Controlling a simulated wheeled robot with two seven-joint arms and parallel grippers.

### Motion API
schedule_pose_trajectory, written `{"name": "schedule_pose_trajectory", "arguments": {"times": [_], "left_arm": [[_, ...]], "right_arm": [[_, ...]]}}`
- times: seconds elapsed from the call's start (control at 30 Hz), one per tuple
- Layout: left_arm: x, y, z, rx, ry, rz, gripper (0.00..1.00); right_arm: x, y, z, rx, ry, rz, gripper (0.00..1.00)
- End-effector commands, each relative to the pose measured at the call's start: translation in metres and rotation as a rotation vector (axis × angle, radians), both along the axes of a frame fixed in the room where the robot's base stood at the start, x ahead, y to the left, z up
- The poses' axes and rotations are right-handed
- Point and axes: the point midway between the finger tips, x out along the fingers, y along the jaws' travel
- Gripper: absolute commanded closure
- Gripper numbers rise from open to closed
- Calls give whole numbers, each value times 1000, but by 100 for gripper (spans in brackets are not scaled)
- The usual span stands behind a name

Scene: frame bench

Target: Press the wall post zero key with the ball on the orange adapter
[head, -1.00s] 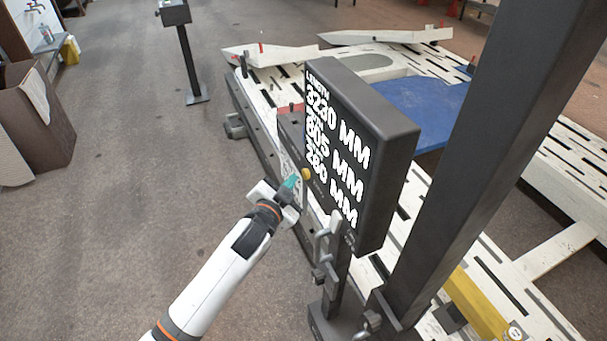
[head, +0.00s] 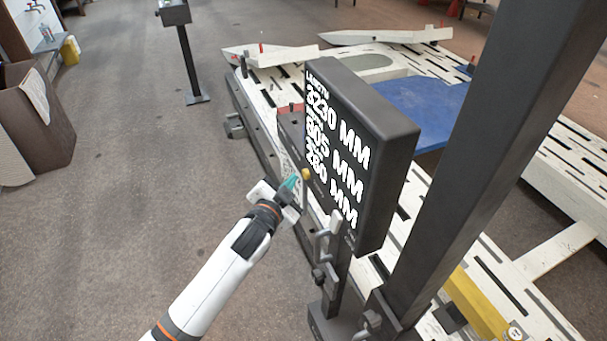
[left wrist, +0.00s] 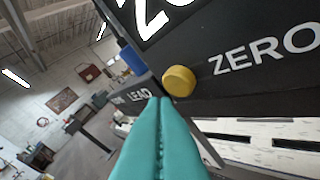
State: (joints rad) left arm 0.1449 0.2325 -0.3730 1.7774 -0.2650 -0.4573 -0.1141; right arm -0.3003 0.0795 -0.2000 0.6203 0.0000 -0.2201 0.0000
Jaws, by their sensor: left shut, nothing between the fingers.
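The zero key is a round yellow button (left wrist: 179,81) beside the word ZERO on the dark display box, sharp in the left wrist view. In the head view the yellow key (head: 306,174) sits at the box's lower left edge. My left gripper (head: 294,180) has teal fingers, shut and empty, with the tips close to the key. In the left wrist view the fingertips (left wrist: 160,101) lie just below and left of the key; I cannot tell whether they touch. No orange adapter or ball can be made out. My right gripper is not in view.
The display box (head: 400,160) shows 3230, 805 and 280 MM. A blue key (left wrist: 132,60) is near the word LEAD. Grey holders (head: 322,245) hang below the box. A thick dark post (head: 480,150) stands at right, with the white slotted bench (head: 262,105) behind.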

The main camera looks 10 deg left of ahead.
Motion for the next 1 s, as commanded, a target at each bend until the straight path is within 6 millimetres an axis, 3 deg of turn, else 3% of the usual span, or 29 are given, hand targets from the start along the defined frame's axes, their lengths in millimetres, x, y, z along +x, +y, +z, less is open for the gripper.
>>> {"name": "schedule_pose_trajectory", "arguments": {"times": [1.0], "left_arm": [[6, -9, 0, 0, 0, 0, 100]], "right_arm": [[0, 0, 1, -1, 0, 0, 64]]}}
